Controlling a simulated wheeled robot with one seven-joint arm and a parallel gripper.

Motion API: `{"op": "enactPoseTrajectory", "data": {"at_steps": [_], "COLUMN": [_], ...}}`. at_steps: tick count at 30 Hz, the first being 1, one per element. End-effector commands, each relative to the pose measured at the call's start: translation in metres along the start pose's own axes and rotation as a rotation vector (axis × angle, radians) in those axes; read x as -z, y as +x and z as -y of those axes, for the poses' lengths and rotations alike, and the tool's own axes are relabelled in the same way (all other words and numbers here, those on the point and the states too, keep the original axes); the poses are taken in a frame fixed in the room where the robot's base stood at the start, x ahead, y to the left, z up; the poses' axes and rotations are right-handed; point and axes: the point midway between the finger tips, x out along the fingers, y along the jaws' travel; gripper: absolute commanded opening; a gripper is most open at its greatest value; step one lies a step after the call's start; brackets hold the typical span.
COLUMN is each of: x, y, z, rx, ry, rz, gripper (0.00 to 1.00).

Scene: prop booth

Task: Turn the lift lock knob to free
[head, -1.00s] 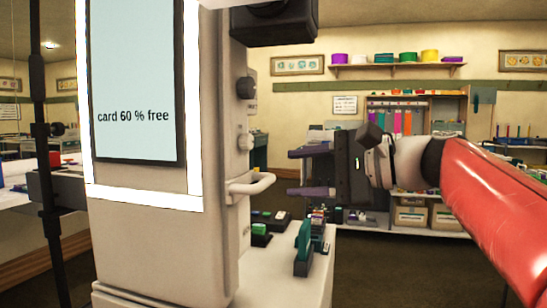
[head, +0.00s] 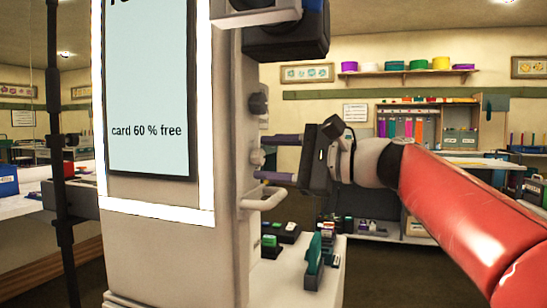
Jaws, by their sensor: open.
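A tall grey cabinet (head: 225,200) with a lit screen (head: 150,95) reading "card 60 % free" stands at left centre in the head view. On its right side are a dark upper knob (head: 258,103) and a pale lower knob (head: 257,157). I cannot read any label telling which is the lift lock knob. My gripper (head: 261,158) is open and points left, one purple finger above the pale knob's level and one below. The pale knob shows between the fingertips; I cannot tell whether they touch it.
A pale bar handle (head: 264,199) juts out just below the lower finger. A dark box (head: 287,35) overhangs above. A ledge (head: 290,280) below carries a teal upright piece (head: 315,262) and small blocks. Shelves (head: 420,125) stand far behind.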

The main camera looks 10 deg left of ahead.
Motion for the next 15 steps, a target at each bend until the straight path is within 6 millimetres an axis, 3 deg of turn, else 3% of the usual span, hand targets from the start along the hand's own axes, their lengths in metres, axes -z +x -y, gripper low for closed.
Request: {"op": "enactPoseTrajectory", "data": {"at_steps": [2,12,15], "x": [0.0,-0.0001,0.0001], "y": [-0.0001,-0.0003,-0.0003], "z": [-0.0001,-0.0002,-0.0004], "rx": [0.0,0.0,0.0], "ry": [0.0,0.0,-0.002], "rz": [0.0,0.0,0.0], "gripper": [0.48,0.04,0.04]}}
